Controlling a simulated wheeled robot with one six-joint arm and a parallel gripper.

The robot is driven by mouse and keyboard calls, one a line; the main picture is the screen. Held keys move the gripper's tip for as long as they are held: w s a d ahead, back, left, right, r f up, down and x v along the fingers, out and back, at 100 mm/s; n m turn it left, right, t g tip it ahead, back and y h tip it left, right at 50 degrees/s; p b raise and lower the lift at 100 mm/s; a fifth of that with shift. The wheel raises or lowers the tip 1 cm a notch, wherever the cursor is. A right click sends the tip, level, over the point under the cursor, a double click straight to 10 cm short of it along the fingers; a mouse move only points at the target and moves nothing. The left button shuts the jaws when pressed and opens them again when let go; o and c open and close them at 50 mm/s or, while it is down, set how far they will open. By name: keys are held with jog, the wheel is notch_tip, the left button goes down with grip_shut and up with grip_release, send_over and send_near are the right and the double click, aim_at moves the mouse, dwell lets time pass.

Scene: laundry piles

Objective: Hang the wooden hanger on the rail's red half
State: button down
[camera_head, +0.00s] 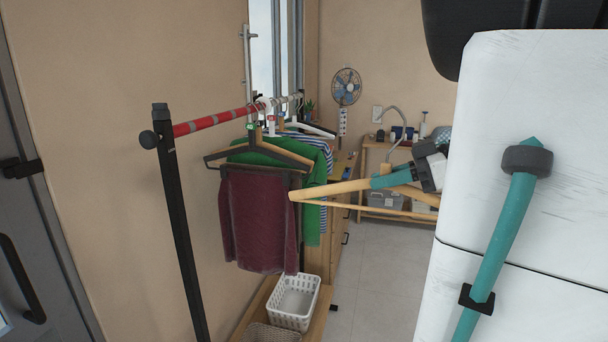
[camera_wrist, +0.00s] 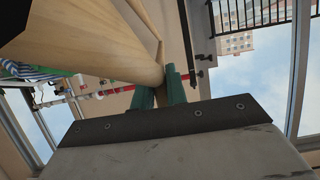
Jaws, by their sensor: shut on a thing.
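The wooden hanger (camera_head: 335,188) is pale wood with a metal hook (camera_head: 390,125) pointing up and a thin lower bar. My gripper (camera_head: 390,180) is shut on its upper part, teal fingers around the wood. The hanger is in the air, right of the rail and apart from it. In the wrist view, the wood (camera_wrist: 95,45) looms large beyond my fingers (camera_wrist: 158,92). The rail's red half (camera_head: 205,122) has grey bands and is the near, left part. It also shows in the wrist view (camera_wrist: 110,86).
A dark hanger with maroon cloth (camera_head: 260,220), a green garment (camera_head: 312,215) and a white hanger hang further along the rail. A black post (camera_head: 178,225) bears the near end. A white basket (camera_head: 294,302) stands below. A fan (camera_head: 346,86) and wooden shelf are behind.

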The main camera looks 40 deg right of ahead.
jog(key=w+a+f, duration=0.1)
jog(key=w+a, duration=1)
jog(key=w, duration=0.5)
jog(key=w+a+f, duration=0.1)
jog(key=w+a, duration=1.1)
jog(key=w, duration=0.4)
jog(key=shift+w+a+f, duration=0.15)
jog(key=shift+f, duration=0.2)
dwell(1.4)
dwell(0.5)
jog(key=c, duration=1.3)
grip_release()
jog(key=shift+s+d, duration=1.05)
jog(key=shift+s, duration=0.45)
jog(key=shift+s+d, duration=1.1)
jog(key=shift+s, duration=0.4)
jog(key=shift+s+d, duration=1.05)
jog(key=shift+s, duration=0.45)
